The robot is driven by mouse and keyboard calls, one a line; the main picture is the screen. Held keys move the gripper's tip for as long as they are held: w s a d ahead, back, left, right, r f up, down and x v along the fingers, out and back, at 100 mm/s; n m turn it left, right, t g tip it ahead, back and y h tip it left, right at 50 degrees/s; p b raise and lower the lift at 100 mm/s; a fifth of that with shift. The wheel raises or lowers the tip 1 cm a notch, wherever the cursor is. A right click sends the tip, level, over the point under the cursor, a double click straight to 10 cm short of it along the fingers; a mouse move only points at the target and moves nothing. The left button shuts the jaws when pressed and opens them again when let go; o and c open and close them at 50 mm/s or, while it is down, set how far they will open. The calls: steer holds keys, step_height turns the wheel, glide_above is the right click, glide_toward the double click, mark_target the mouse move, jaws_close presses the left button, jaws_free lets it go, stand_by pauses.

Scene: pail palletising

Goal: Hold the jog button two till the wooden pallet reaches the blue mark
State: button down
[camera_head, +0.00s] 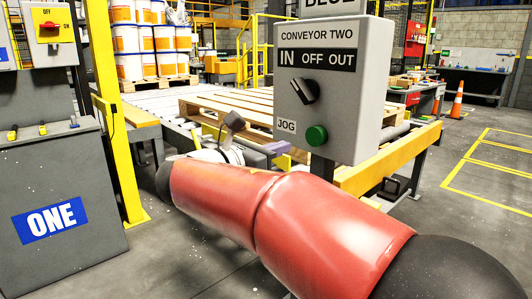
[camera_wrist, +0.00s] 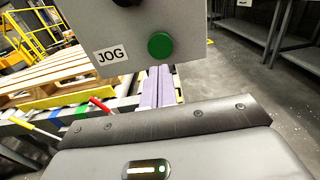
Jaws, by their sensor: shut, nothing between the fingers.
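The wooden pallet (camera_head: 235,104) lies on the roller conveyor behind the grey control box (camera_head: 335,80). It also shows at the left of the wrist view (camera_wrist: 60,75). The round green jog button (camera_head: 316,135) is low on the box beside the JOG label; in the wrist view it (camera_wrist: 160,46) is above the fingers. My gripper (camera_wrist: 159,69) is shut and empty, its purple fingers pointing at the box's lower edge below the button. No contact with the button shows. A blue mark (camera_wrist: 83,112) shows on the conveyor's side rail, near a green one.
The box has a black selector knob (camera_head: 305,91) under IN, OFF and OUT. A yellow post (camera_head: 112,110) and a grey cabinet marked ONE (camera_head: 60,180) stand at the left. Stacked pails (camera_head: 150,45) stand behind. A red rod (camera_wrist: 100,105) shows by the rail. Floor is open at the right.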

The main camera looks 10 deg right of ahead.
mark_target(313, 137)
steer(key=x, duration=0.8)
steer(key=shift+w, duration=0.1)
steer(key=shift+d, duration=0.1)
